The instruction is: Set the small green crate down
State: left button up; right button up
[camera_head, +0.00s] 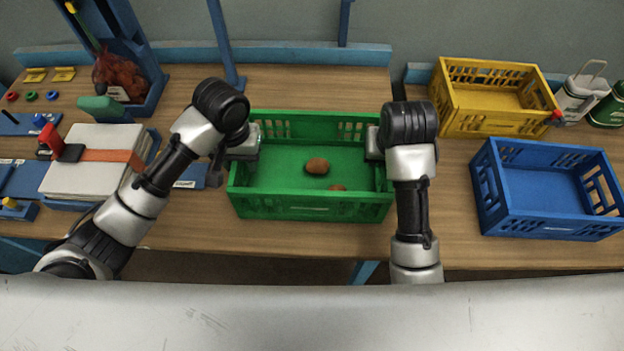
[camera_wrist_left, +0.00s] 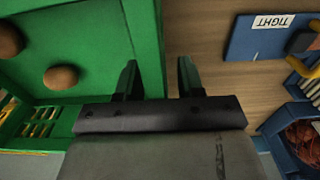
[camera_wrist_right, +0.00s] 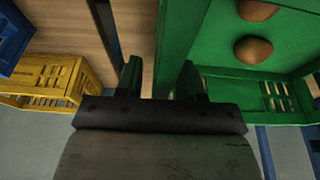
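The green crate (camera_head: 310,208) sits upright at the middle of the wooden table, near its front edge, and appears to rest on it. Two brown potato-like lumps (camera_head: 317,166) lie inside it. My left gripper (camera_head: 243,143) is at the crate's left wall. In the left wrist view its fingers (camera_wrist_left: 160,80) stand open on either side of the wall (camera_wrist_left: 148,40), with a gap on the outer side. My right gripper (camera_head: 376,143) is at the right wall. In the right wrist view its fingers (camera_wrist_right: 158,80) also straddle the wall (camera_wrist_right: 180,40), open with an outer gap.
A yellow crate (camera_head: 490,125) and a blue crate (camera_head: 530,232) stand to the right. White stacked sacks (camera_head: 85,175) with an orange strap lie at the left. A blue stand (camera_head: 120,40) holds a red mesh bag (camera_head: 118,75). Bare wood shows behind the green crate.

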pick_arm(q)
jog(key=o, duration=0.8)
notch_tip(320, 180, up, 12)
dwell(0.3)
pick_arm(e)
jog(key=o, duration=0.8)
